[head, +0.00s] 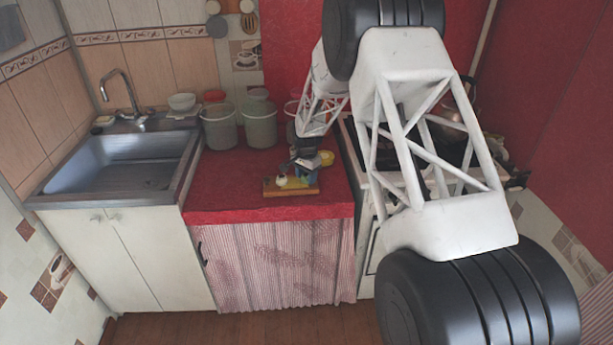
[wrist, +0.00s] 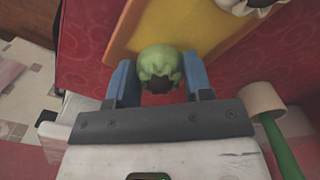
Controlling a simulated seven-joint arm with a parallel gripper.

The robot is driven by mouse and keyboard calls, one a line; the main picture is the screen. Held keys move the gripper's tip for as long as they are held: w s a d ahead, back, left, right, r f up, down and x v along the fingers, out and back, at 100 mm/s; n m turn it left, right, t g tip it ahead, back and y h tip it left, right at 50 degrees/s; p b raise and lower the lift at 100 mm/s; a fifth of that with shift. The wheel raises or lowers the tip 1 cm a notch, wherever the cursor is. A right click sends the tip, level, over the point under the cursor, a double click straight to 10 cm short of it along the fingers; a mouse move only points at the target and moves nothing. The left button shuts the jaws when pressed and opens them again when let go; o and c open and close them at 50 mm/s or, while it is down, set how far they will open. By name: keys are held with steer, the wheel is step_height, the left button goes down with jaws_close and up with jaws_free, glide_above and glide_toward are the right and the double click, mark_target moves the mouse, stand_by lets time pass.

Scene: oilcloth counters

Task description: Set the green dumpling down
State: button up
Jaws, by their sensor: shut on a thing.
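The green dumpling (wrist: 160,66) is between the two blue fingers of my gripper (wrist: 160,84), which is shut on it, in the wrist view. It shows over the edge of a yellow-orange board (wrist: 215,40); I cannot tell whether it touches the board. In the head view my gripper (head: 305,170) is low over the right part of the board (head: 272,189) on the red counter. The green dumpling is too small and covered to make out there. A white dumpling (head: 282,181) sits on the board, left of my gripper; part of it shows in the wrist view (wrist: 245,4).
A small yellow bowl (head: 327,158) stands just right of my gripper. Two grey-green canisters (head: 219,128) stand at the back, left of it. The sink (head: 120,165) is at the left and the stove is at the right. The red counter (head: 230,185) is clear left of the board.

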steer(key=o, duration=0.6)
step_height(320, 180, up, 12)
steer(key=shift+r, duration=0.1)
stand_by(0.6)
stand_by(0.7)
